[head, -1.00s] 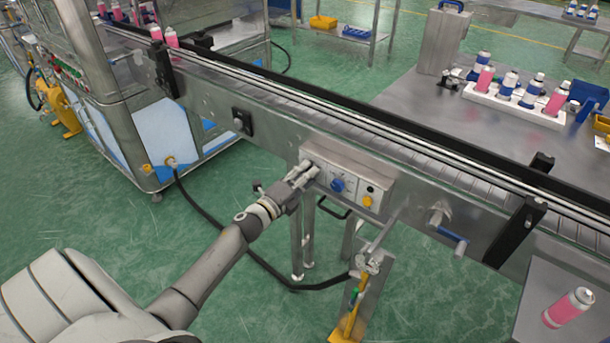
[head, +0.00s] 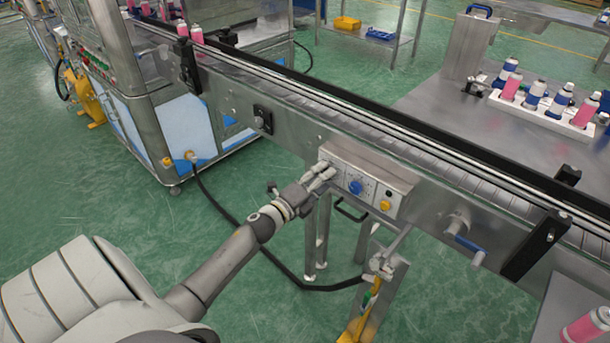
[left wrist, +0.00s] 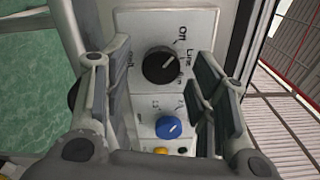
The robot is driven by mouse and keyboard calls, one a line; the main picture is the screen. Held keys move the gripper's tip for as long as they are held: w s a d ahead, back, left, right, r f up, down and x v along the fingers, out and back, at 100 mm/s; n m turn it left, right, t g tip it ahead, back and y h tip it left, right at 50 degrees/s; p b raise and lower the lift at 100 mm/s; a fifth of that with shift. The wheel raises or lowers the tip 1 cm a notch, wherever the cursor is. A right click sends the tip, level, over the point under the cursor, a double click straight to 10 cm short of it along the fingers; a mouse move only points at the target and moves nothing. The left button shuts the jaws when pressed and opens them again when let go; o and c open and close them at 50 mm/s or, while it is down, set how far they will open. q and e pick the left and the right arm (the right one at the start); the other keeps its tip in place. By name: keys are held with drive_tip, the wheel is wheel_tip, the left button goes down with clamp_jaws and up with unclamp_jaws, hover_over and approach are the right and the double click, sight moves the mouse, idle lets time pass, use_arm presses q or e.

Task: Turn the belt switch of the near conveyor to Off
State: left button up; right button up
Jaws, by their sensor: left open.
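The near conveyor's control box (head: 405,187) is fixed to the conveyor side. In the left wrist view it carries a black rotary switch (left wrist: 160,66) with "Off" and "Line" lettering to its right. I cannot tell surely which mark the knob points at. Below it are a blue knob (left wrist: 168,127) and a yellow button (left wrist: 161,151). My left gripper (head: 325,174) is at the left end of the box and hides the black switch in the head view. Its fingers (left wrist: 160,92) are open, one on each side of the black switch; contact cannot be told. My right gripper is not in view.
The conveyor (head: 290,110) runs diagonally across the view. A blue-handled crank (head: 466,246) sticks out right of the box. A metal post with yellow parts (head: 372,300) stands below. A black cable (head: 230,222) lies on the green floor. Pink cans (head: 590,325) stand at right.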

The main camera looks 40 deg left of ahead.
use_arm(q)
drive_tip(key=s, duration=1.1)
drive_tip(key=shift+a, duration=0.4)
drive_tip(key=s+f+n+g+y, duration=0.15)
drive_tip(key=f+n, duration=0.25)
drive_tip(key=f, duration=0.5)
drive_tip(key=s+f+n+g+y, duration=0.1)
drive_tip(key=s+f+n+g, duration=0.2)
drive_tip(key=f, duration=0.6)
drive_tip(key=s+d+f+n+g, duration=0.4)
drive_tip(key=s+d+f, duration=0.1)
drive_tip(key=s+f, duration=0.6)
drive_tip(key=s+d+f+n+g, duration=0.4)
drive_tip(key=s+f, duration=0.8)
drive_tip(key=f, duration=0.4)
drive_tip(key=shift+s+d+n+g+h, duration=0.3)
drive_tip(key=shift+d+n+g+h, duration=0.05)
drive_tip(key=shift+d+n, duration=0.4)
drive_tip(key=s+d+f+n+g, duration=0.1)
drive_tip(key=s, duration=0.3)
drive_tip(key=s+d+f+g, duration=0.1)
drive_tip(key=s+d+f, duration=0.1)
drive_tip(key=s, duration=0.2)
drive_tip(key=s+d+f+n+g, duration=0.1)
drive_tip(key=s, duration=0.3)
drive_tip(key=shift+s+d+f+n+g+h, duration=0.2)
drive_tip(key=shift+s+n+g+h, duration=0.1)
drive_tip(key=shift+s+n+g, duration=0.1)
drive_tip(key=shift+c, duration=0.2)
